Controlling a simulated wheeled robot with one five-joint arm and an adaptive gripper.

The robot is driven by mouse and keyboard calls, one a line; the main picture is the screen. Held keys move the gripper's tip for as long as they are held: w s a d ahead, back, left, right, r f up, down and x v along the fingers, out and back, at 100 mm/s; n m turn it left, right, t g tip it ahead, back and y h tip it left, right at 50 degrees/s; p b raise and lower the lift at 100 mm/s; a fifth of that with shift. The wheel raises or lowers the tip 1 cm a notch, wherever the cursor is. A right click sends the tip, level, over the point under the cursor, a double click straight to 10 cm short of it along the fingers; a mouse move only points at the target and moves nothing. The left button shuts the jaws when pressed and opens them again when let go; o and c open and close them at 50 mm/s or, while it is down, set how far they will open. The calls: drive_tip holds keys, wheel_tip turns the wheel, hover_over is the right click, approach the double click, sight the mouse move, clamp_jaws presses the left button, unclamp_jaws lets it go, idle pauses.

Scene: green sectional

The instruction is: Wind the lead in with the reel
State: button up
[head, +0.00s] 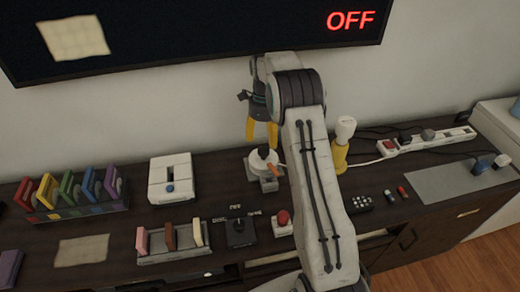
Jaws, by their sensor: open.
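A small white reel (264,162) stands on the dark sideboard near its middle. It has a dark knob on top, an orange part on its right side and a grey base. My gripper (262,134) is open and empty, pointing down just above the reel, with its yellow fingers apart. I cannot tell whether a finger touches the knob. A pale lead (365,163) runs along the sideboard from near a yellow-and-white stand toward a red plug (388,147) by the white power strip (430,138). My arm hides the stretch between the reel and the stand.
The yellow-and-white stand (342,145) is right of my arm. A white box (171,180), colored rack (75,192), joystick (239,229) and red button (283,221) stand left and in front. Blue plugs (481,167) lie on a grey mat (440,183). A screen hangs above, reading OFF.

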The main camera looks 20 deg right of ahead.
sight(263, 150)
drive_tip(key=n, duration=0.2)
drive_tip(key=w+n, duration=0.1)
drive_tip(key=n, duration=0.1)
drive_tip(key=shift+f+n+t, duration=0.15)
drive_tip(key=shift+n+t, duration=0.15)
drive_tip(key=n, duration=0.2)
drive_tip(key=shift+w+d+n, duration=0.1)
drive_tip(key=shift+w+n, duration=0.15)
drive_tip(key=shift+n, duration=0.15)
drive_tip(key=shift+f+p, duration=0.35)
drive_tip(key=shift+f, duration=3.3)
drive_tip(key=c, duration=1.3)
